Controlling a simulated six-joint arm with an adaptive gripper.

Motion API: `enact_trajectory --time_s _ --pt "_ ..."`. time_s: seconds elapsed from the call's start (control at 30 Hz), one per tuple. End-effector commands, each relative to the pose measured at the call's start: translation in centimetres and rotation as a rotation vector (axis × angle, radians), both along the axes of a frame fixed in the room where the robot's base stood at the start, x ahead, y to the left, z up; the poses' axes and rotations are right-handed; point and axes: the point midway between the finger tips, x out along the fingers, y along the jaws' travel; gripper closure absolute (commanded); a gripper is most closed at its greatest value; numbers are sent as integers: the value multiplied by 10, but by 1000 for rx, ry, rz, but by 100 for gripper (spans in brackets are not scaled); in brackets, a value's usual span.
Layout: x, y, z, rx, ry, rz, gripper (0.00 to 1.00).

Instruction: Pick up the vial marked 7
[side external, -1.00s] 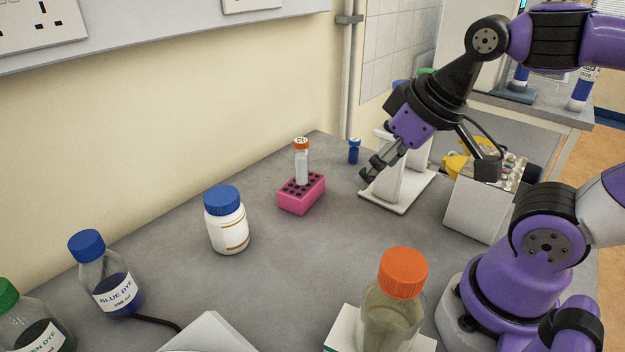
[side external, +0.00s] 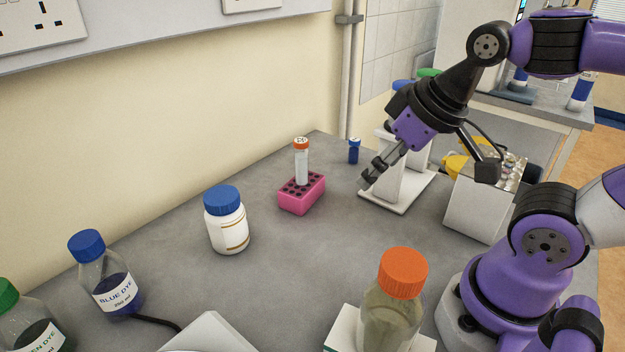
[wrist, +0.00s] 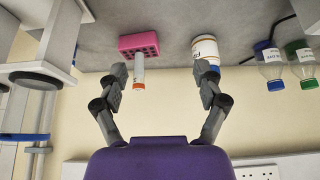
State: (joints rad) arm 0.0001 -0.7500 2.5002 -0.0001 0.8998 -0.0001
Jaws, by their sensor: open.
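A clear vial with white contents and an orange cap (side external: 302,165) stands upright in a pink rack (side external: 301,203). Its cap has a mark on top, too small to read. In the wrist view the vial (wrist: 139,72) shows between my fingers, with the rack (wrist: 138,43) beyond. My gripper (side external: 368,179) is open and empty, to the right of the vial and apart from it in the side view. Its spread fingers (wrist: 162,74) show in the wrist view. I cannot tell whether this vial is the one marked 7.
A white jar with a blue lid (side external: 227,220) stands left of the rack. A small blue vial (side external: 354,151) stands behind it. A white stand (side external: 398,195) is below my gripper. Dye bottles (side external: 105,275) are at left, an orange-capped bottle (side external: 398,305) in front.

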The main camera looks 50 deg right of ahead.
Motion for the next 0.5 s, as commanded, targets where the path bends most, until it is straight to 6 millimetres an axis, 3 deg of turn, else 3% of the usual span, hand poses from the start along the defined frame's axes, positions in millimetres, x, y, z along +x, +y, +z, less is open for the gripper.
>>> enact_trajectory --time_s 0.07,0.1,0.5 --pt "0 0 0 0 0 0 21" --pt "0 0 0 0 0 0 30" --pt "4 -2 2 1 2 -17 30"
